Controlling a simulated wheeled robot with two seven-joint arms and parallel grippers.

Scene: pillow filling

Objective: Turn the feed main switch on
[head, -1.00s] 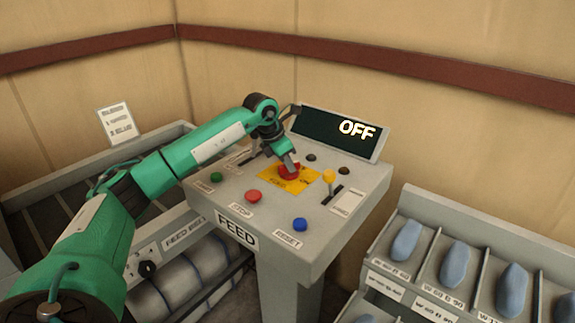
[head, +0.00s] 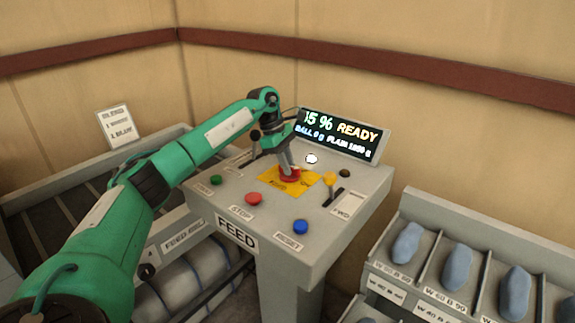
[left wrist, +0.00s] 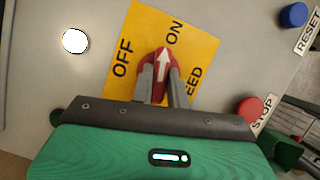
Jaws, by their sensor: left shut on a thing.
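The feed main switch is a red rotary knob (head: 289,174) on a yellow plate (head: 270,182) of the grey FEED console. In the left wrist view the red knob (left wrist: 159,60) has a white arrow that points at the ON mark. The yellow plate (left wrist: 205,45) also bears an OFF mark to the left. My left gripper (left wrist: 161,85) is shut on the knob, with one finger on each side. The console's display (head: 340,134) is lit and reads READY. A round lamp (head: 312,158) on the console glows white. My right gripper is not in view.
A rack (head: 432,229) with blue items stands at the right. A conveyor-like tray (head: 60,194) lies at the left.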

